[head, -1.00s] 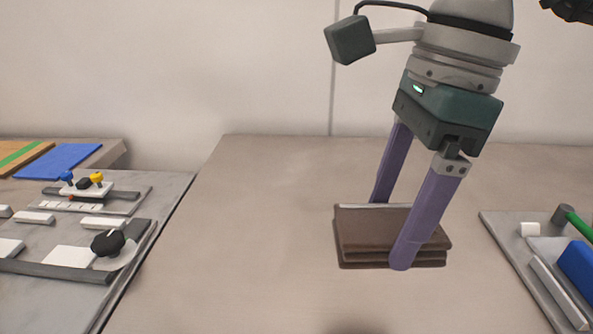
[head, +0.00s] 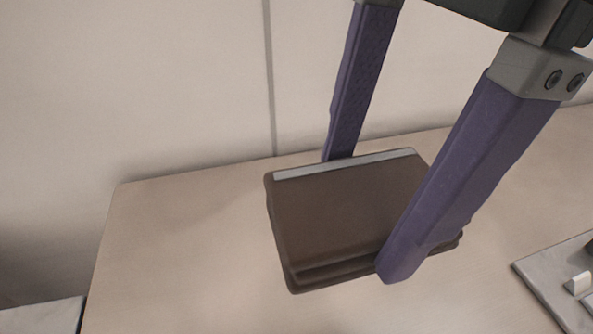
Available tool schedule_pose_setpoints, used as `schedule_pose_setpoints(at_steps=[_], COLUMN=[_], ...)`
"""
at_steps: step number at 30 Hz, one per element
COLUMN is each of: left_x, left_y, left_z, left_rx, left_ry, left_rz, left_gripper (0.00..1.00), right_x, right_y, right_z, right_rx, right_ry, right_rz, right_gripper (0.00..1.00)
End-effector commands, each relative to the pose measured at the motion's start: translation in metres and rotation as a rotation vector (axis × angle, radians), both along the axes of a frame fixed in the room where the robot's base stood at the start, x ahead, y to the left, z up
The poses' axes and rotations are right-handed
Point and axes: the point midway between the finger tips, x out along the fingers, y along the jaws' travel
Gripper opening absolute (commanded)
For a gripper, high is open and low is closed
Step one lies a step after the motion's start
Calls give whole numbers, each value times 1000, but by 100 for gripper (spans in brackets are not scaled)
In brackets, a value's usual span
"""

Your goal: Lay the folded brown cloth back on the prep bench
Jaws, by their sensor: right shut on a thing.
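The folded brown cloth (head: 325,215) is a thick layered pad with a pale strip along its far edge. My right gripper (head: 368,217) comes down from the upper right, with one purple finger at the far edge and one at the near edge. It is shut on the cloth, and the near finger covers part of its right side. The cloth appears to be held above a pale beige bench top (head: 170,245); the gap beneath it is hard to judge. My left gripper is not in view.
A grey tray (head: 545,275) with a small white block (head: 578,283) lies at the right edge. A grey surface (head: 45,318) shows at the lower left, beyond the bench's left edge. The bench top left of the cloth is clear. A plain wall stands behind.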

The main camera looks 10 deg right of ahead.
Motion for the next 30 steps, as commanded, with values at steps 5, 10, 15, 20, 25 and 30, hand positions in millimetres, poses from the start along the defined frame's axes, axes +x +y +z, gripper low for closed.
schedule_pose_setpoints(at_steps=[5, 10, 15, 20, 25, 30], left_x=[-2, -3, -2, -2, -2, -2], left_y=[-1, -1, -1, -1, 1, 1], left_z=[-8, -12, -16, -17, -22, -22], left_rx=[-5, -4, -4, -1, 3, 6], left_ry=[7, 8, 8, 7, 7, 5], left_rz=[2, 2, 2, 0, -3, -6], left_gripper=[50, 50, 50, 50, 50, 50], right_x=[-2, -2, -1, 0, 0, 0], right_y=[-1, -1, -1, 0, 0, 0], right_z=[-55, -103, -133, -146, -174, -183], right_rx=[-3, -4, -2, -1, -1, -1], right_ry=[10, 8, 3, 3, 4, 1], right_rz=[-2, -1, -1, -1, 0, 1], right_gripper=[32, 32, 32, 32, 32, 32])
